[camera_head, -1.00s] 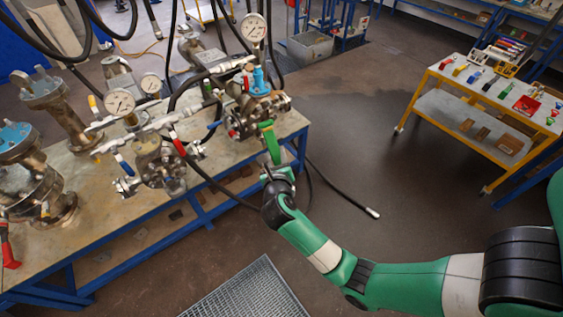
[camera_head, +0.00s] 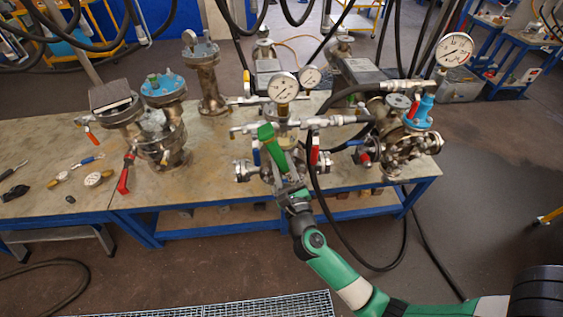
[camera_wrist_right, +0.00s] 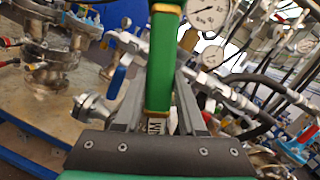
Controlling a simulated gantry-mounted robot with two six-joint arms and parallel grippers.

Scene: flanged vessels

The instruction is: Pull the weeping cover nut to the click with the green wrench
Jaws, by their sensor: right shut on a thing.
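My right gripper (camera_head: 285,182) is shut on the green wrench (camera_head: 270,141). The wrench points up from the jaws and leans a little left, in front of the middle piped vessel (camera_head: 285,162) at the bench's front edge. In the right wrist view the wrench (camera_wrist_right: 160,65) stands between my two fingers (camera_wrist_right: 158,112), its upper end cut off by the frame. Whether it touches the vessel is unclear. A vessel with a blue cover (camera_head: 164,91) stands further left; another blue-topped fitting (camera_head: 421,108) is on the right. I cannot tell which cover nut weeps. My left gripper is not in view.
Pressure gauges (camera_head: 283,87) and pipes crowd around the wrench. A black hose (camera_head: 350,258) hangs below the bench. The floor in front is mostly clear.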

